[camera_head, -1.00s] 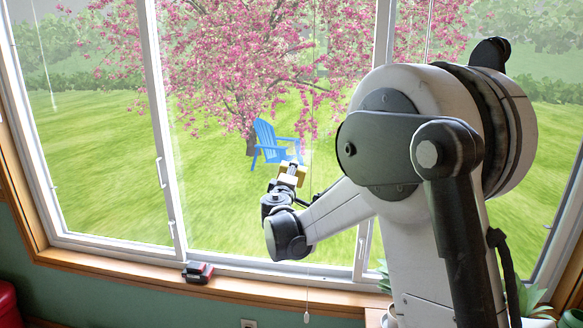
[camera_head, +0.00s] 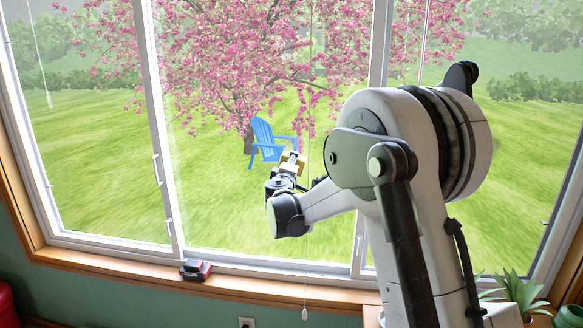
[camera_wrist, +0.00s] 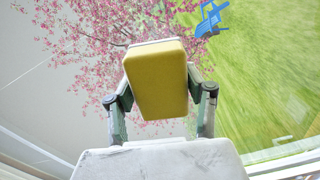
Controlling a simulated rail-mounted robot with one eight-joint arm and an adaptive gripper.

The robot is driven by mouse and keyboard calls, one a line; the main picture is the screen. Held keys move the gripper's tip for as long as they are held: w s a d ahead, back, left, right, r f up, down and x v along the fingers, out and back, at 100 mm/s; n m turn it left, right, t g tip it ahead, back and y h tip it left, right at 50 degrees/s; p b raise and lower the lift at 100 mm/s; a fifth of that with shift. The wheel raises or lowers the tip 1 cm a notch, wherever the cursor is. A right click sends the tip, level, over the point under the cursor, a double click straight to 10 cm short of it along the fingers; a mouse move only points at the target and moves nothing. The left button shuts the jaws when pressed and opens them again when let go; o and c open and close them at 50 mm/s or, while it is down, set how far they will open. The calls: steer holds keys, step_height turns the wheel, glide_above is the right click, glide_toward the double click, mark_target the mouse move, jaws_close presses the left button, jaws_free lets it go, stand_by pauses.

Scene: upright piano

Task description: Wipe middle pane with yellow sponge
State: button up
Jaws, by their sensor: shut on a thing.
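The yellow sponge (camera_wrist: 158,82) is held between the two fingers of my gripper (camera_wrist: 160,100), and its broad yellow face fills the middle of the wrist view. A thin pale layer shows along its far edge. In the head view the sponge (camera_head: 287,166) is small, at the end of my gripper (camera_head: 290,163), in front of the middle pane (camera_head: 240,210). The middle pane is clear glass between white frames, with lawn and a pink tree behind it. I cannot tell whether the sponge touches the glass.
A wooden sill (camera_head: 255,287) runs below the window, with a small red and black object (camera_head: 195,270) on it. A pull cord (camera_head: 306,265) hangs near my gripper. A potted plant (camera_head: 518,290) stands at lower right. The blue chair (camera_head: 265,143) is outside.

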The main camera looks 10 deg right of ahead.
mark_target(294, 138)
steer(key=shift+x, duration=0.95)
stand_by(0.7)
steer(key=shift+s+r+p, duration=0.1)
steer(key=shift+r+p, duration=0.8)
steer(key=shift+r, duration=1.15)
steer(key=shift+r+p, duration=0.95)
steer(key=shift+r, duration=1.05)
steer(key=shift+f+b, duration=2.8)
steer(key=shift+f, duration=1.3)
steer(key=shift+v, duration=2.9)
